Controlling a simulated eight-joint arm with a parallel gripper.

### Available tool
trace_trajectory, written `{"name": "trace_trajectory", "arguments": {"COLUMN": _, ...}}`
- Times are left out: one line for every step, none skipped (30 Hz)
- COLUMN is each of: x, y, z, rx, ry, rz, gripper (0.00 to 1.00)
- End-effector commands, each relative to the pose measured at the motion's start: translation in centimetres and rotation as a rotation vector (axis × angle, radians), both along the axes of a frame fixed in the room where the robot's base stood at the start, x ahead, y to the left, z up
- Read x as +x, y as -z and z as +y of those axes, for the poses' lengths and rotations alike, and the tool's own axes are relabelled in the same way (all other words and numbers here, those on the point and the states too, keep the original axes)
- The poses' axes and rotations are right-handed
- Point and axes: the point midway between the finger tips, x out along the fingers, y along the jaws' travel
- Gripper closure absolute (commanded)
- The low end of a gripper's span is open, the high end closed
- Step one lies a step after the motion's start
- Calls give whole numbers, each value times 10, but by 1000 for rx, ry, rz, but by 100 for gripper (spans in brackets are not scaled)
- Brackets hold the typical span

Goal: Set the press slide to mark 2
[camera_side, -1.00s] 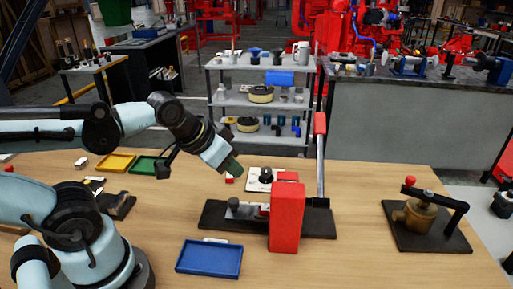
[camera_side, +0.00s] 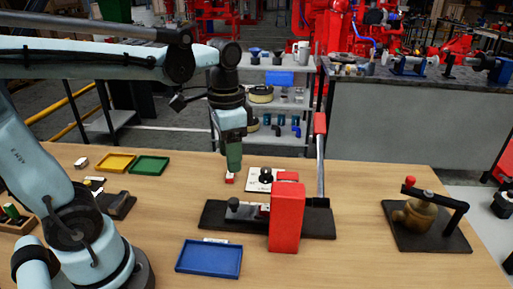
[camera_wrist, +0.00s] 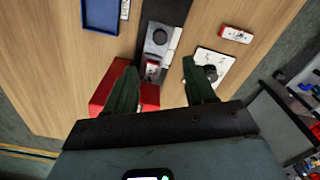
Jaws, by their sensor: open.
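The press stands on a black base plate (camera_side: 213,218), with a red body (camera_side: 287,218) and a long lever with a red grip (camera_side: 320,124). Its grey slide (camera_side: 245,211) carries a dark knob (camera_side: 233,203); in the wrist view the knob (camera_wrist: 159,37) shows beyond my fingertips. The marks are too small to read, so the slide's setting cannot be told. My gripper (camera_side: 232,167) points down, above and behind the slide, apart from it. In the wrist view its two green fingers (camera_wrist: 158,68) are open and empty, with the press below them.
A white plate with a black dial (camera_side: 265,176) and a small red-and-white block (camera_side: 230,178) lie behind the press. A blue tray (camera_side: 209,258) lies in front. Yellow (camera_side: 115,163) and green (camera_side: 149,166) trays are left. A brass valve (camera_side: 418,214) stands right.

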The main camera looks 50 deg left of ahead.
Motion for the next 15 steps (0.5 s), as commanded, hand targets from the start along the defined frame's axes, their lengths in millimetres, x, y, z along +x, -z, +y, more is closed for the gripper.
{"name": "trace_trajectory", "arguments": {"x": 0, "y": 1, "z": 0, "rx": -1, "ry": 3, "rz": 7, "gripper": 45}}
{"name": "trace_trajectory", "arguments": {"x": 0, "y": 2, "z": 0, "rx": 0, "ry": 4, "rz": 9, "gripper": 45}}
{"name": "trace_trajectory", "arguments": {"x": 0, "y": 4, "z": 0, "rx": -1, "ry": 5, "rz": 10, "gripper": 45}}
{"name": "trace_trajectory", "arguments": {"x": 0, "y": 6, "z": 0, "rx": -1, "ry": 5, "rz": 10, "gripper": 45}}
{"name": "trace_trajectory", "arguments": {"x": 0, "y": 9, "z": 0, "rx": -1, "ry": 4, "rz": 10, "gripper": 45}}
{"name": "trace_trajectory", "arguments": {"x": 0, "y": 13, "z": 0, "rx": 0, "ry": 4, "rz": 9, "gripper": 45}}
{"name": "trace_trajectory", "arguments": {"x": 0, "y": 16, "z": 0, "rx": 0, "ry": 4, "rz": 9, "gripper": 45}}
{"name": "trace_trajectory", "arguments": {"x": 0, "y": 20, "z": 0, "rx": 0, "ry": 4, "rz": 9, "gripper": 45}}
{"name": "trace_trajectory", "arguments": {"x": 0, "y": 25, "z": 0, "rx": -1, "ry": 4, "rz": 8, "gripper": 45}}
{"name": "trace_trajectory", "arguments": {"x": 0, "y": 30, "z": 0, "rx": -1, "ry": 3, "rz": 8, "gripper": 45}}
{"name": "trace_trajectory", "arguments": {"x": 0, "y": 34, "z": 0, "rx": -1, "ry": 3, "rz": 8, "gripper": 45}}
{"name": "trace_trajectory", "arguments": {"x": 0, "y": 39, "z": 0, "rx": -1, "ry": 3, "rz": 8, "gripper": 45}}
{"name": "trace_trajectory", "arguments": {"x": 0, "y": 43, "z": 0, "rx": -1, "ry": 3, "rz": 8, "gripper": 45}}
{"name": "trace_trajectory", "arguments": {"x": 0, "y": 47, "z": 0, "rx": -1, "ry": 3, "rz": 8, "gripper": 45}}
{"name": "trace_trajectory", "arguments": {"x": 0, "y": 53, "z": 0, "rx": -1, "ry": 3, "rz": 7, "gripper": 45}}
